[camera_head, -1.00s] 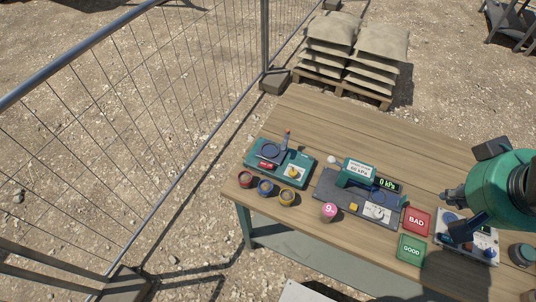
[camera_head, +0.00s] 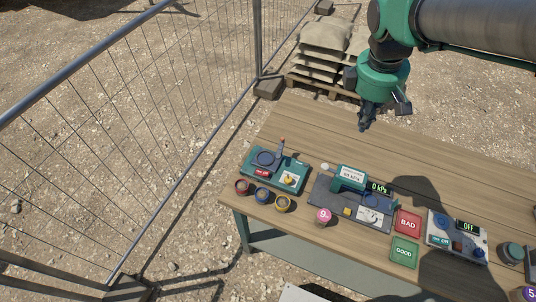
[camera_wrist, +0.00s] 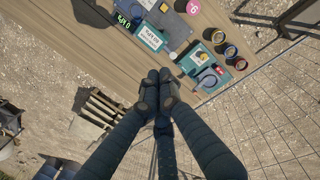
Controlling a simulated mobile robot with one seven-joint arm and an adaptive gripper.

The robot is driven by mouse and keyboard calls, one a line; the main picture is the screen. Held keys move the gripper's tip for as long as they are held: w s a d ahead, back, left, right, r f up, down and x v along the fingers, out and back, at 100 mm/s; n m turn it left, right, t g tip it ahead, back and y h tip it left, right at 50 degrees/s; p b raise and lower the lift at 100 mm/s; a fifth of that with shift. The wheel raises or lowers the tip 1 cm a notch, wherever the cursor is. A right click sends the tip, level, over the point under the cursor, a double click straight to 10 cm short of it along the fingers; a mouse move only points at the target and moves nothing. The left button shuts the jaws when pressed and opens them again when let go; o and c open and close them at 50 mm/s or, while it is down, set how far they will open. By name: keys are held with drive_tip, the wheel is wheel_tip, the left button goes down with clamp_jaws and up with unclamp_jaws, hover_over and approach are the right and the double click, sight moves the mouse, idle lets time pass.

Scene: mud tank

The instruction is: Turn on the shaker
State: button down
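No unit is labelled as the shaker in readable text, so I cannot tell which one it is. A teal unit (camera_head: 262,176) with a round dark platform, a red label and a yellow knob stands at the table's left; it also shows in the wrist view (camera_wrist: 196,70). My gripper (camera_head: 364,126) hangs in the air over the table's far side, apart from both units. In the wrist view its fingertips (camera_wrist: 158,75) are together with nothing between them.
Between the units stands a press (camera_head: 349,178) reading "0 kPa". Three small pots (camera_head: 263,195) and a pink piece (camera_head: 323,216) line the front edge. Red "BAD" (camera_head: 407,222) and green "GOOD" (camera_head: 404,252) pads lie near the right unit. A wire fence (camera_head: 130,120) stands left.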

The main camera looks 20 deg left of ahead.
drive_tip(key=w+a+f+n+h+p, duration=0.1)
drive_tip(key=w+a+f+n, duration=0.15)
drive_tip(key=a, duration=0.25)
drive_tip(key=w+a+f+n, duration=0.1)
drive_tip(key=a+f+n, duration=0.15)
drive_tip(key=a, duration=0.25)
drive_tip(key=n+g+h+p, duration=0.1)
drive_tip(key=n+h+p, duration=0.25)
drive_tip(key=n, duration=1.05)
hover_over(265, 173)
drive_tip(key=a, duration=0.8)
wheel_tip(265, 173, down, 20)
drive_tip(key=shift+d, duration=0.2)
drive_tip(key=x, duration=1.4)
drive_tip(key=shift+s, duration=0.2)
